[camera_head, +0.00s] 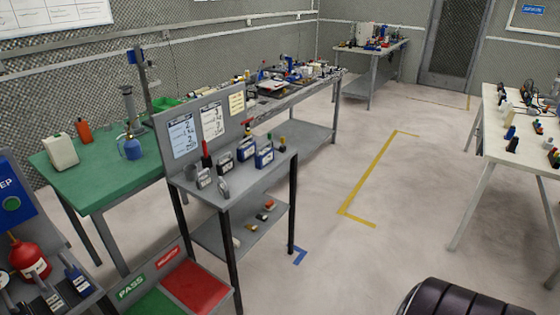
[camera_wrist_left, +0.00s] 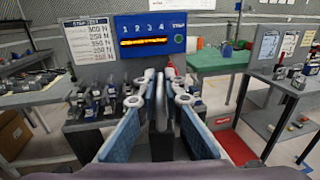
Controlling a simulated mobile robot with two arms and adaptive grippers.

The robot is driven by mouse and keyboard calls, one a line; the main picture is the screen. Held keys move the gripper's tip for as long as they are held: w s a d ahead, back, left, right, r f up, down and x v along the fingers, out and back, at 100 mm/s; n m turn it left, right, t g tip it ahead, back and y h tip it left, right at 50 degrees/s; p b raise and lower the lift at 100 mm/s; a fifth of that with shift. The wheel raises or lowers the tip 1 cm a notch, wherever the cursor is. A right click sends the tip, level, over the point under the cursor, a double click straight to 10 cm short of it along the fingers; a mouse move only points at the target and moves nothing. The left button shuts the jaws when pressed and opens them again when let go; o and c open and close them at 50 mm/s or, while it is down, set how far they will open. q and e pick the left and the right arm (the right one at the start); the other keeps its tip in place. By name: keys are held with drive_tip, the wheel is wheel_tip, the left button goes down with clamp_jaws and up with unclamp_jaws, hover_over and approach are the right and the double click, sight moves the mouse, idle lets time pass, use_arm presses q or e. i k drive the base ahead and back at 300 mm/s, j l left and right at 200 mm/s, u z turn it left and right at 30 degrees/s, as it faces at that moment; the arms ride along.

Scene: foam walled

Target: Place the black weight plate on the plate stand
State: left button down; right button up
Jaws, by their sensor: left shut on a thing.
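In the left wrist view, my left gripper (camera_wrist_left: 161,98) points forward, with its blue-padded fingers on both sides. Neither gripper shows in the head view, and my right gripper is in neither view. I cannot make out for certain which fixture is the plate stand.
A blue panel (camera_wrist_left: 151,35) stands behind a rack of small dark items (camera_wrist_left: 100,105), ahead of my left gripper. A grey shelf table (camera_head: 255,180) carries several small instruments. Red and green trays (camera_head: 195,287) lie low beside it. The floor (camera_head: 400,215) is clear at centre right.

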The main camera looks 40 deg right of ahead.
sight(244, 178)
drive_tip(key=i+l, duration=0.1)
drive_tip(key=l, duration=0.3)
drive_tip(key=i+l+z, duration=0.1)
drive_tip(key=l, duration=0.3)
drive_tip(key=i+l+z, duration=0.1)
drive_tip(key=l, duration=0.3)
drive_tip(key=i+l, duration=0.15)
drive_tip(key=l, duration=0.2)
drive_tip(key=i+l, duration=0.15)
drive_tip(key=l, duration=0.25)
drive_tip(key=i+l, duration=0.15)
drive_tip(key=l, duration=0.25)
drive_tip(key=i+l, duration=0.1)
drive_tip(key=l, duration=0.3)
